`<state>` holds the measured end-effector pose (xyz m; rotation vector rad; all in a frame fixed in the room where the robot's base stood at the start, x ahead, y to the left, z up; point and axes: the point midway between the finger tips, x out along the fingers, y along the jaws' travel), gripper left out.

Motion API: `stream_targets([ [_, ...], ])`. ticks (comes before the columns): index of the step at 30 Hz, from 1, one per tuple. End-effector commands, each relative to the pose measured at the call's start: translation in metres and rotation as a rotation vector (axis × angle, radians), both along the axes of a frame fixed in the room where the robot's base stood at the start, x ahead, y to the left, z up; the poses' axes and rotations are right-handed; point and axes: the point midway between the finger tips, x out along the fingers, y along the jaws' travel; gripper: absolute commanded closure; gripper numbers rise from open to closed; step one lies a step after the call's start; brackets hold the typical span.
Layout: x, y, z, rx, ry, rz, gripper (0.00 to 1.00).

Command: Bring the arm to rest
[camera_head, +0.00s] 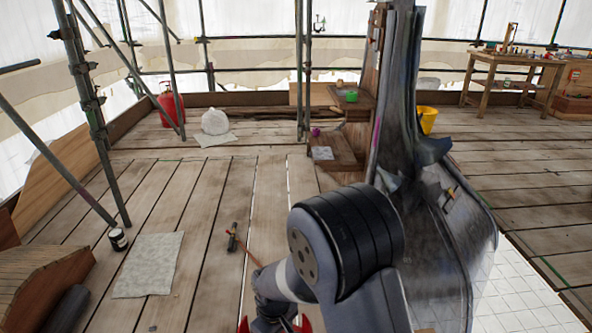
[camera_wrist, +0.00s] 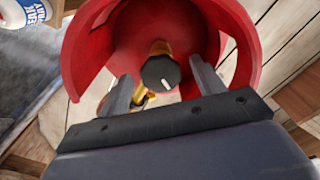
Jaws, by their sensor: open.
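My gripper (camera_wrist: 160,72) is open in the wrist view. Its two grey fingers stand apart on either side of a black knob (camera_wrist: 160,72) on a brass-coloured valve. The valve sits inside the collar of a red bottle (camera_wrist: 95,55); I see a gap beside the knob and no clear grip on it. In the head view my gripper (camera_head: 274,322) is at the bottom edge, mostly cut off and behind my arm. Bits of red (camera_head: 305,324) show on both sides of it there.
A dark metal-clad spire (camera_head: 425,240) rises close to the right of my arm. Scaffold poles (camera_head: 86,105) stand at the left. A hammer (camera_head: 232,238) and a grey cloth (camera_head: 150,264) lie on the planks. A white can (camera_wrist: 28,14) shows in the wrist view. The left-middle planks are largely clear.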

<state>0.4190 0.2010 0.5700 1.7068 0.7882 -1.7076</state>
Motion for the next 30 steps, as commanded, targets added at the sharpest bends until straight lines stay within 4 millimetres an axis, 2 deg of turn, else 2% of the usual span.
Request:
stream_targets([
  [5, 0.000, 0.000, 0.003, 0.001, -0.001, 0.002, 0.36],
  [8, 0.001, 0.000, 0.012, 0.002, -0.003, 0.012, 0.36],
  [11, 0.001, 0.000, 0.027, 0.002, -0.003, 0.012, 0.36],
  [24, 0.001, 0.000, 0.115, 0.003, -0.005, 0.012, 0.36],
  [26, -0.001, 0.000, 0.091, -0.003, 0.005, 0.012, 0.36],
  [30, 0.000, 0.000, 0.062, -0.002, 0.003, 0.012, 0.36],
])
